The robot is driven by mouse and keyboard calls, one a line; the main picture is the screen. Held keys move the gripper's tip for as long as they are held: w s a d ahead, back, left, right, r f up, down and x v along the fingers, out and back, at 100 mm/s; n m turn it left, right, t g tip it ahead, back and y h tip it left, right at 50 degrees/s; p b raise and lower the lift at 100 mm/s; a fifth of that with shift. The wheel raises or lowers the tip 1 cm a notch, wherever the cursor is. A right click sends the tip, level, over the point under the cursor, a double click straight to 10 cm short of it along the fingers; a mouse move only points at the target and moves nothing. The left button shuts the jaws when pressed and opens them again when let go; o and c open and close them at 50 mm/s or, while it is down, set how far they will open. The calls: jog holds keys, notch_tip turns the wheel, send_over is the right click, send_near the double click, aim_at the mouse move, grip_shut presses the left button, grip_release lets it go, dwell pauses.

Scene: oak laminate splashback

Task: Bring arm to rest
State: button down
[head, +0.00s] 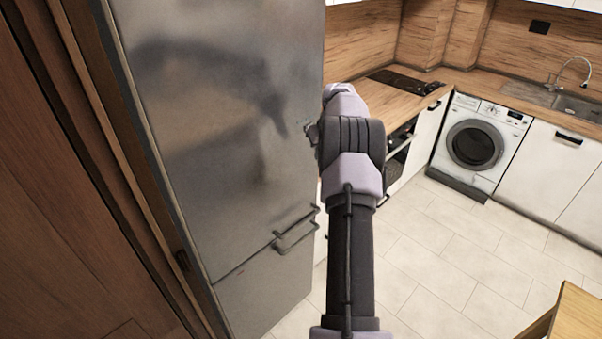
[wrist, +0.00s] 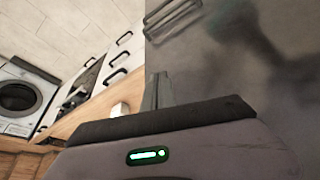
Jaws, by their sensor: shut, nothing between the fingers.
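My arm reaches forward and up through the middle of the head view, in front of the fridge's right edge. My gripper (wrist: 160,76) shows in the wrist view as two grey fingers close together, shut and empty. In the head view the arm's links mostly hide it. The grey steel fridge (head: 215,130) stands just left of the arm, and its door (wrist: 245,55) fills the right of the wrist view. The fingers appear close to the fridge's edge; I cannot tell the exact gap.
A wooden worktop (head: 395,95) with a black hob (head: 405,81) lies beyond the arm. A washing machine (head: 474,145) and a sink (head: 555,97) are at the right. A wooden table corner (head: 580,322) is at lower right. The tiled floor (head: 440,255) between is clear.

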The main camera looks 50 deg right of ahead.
jog(key=w+a+r+b, duration=0.1)
jog(key=a+r+b, duration=0.2)
jog(key=a, duration=0.6)
jog(key=w+a+r+t+y+b, duration=0.1)
jog(key=a+r+b, duration=0.15)
jog(key=a, duration=0.55)
jog(key=w+a+r+b, duration=0.1)
jog(key=a+r+b, duration=0.25)
jog(key=a, duration=0.55)
jog(key=s+a+f+y+b, duration=0.1)
jog(key=s+a+b, duration=0.2)
jog(key=a, duration=0.5)
jog(key=s+a+f+b, duration=0.1)
jog(key=s+a+b, duration=0.25)
jog(key=a, duration=0.55)
jog(key=s+a+f+y+b, duration=0.1)
jog(key=s+a+f+b, duration=0.2)
jog(key=s+a+f, duration=0.3)
jog(key=s+a+f+n+y+b, duration=0.1)
jog(key=s+a+f+b, duration=0.2)
jog(key=s+a+f, duration=0.4)
jog(key=s+a, duration=0.1)
jog(key=s, duration=0.4)
jog(key=shift+s+a+t, duration=0.2)
jog(key=shift+a+t, duration=0.1)
jog(key=shift+t, duration=0.1)
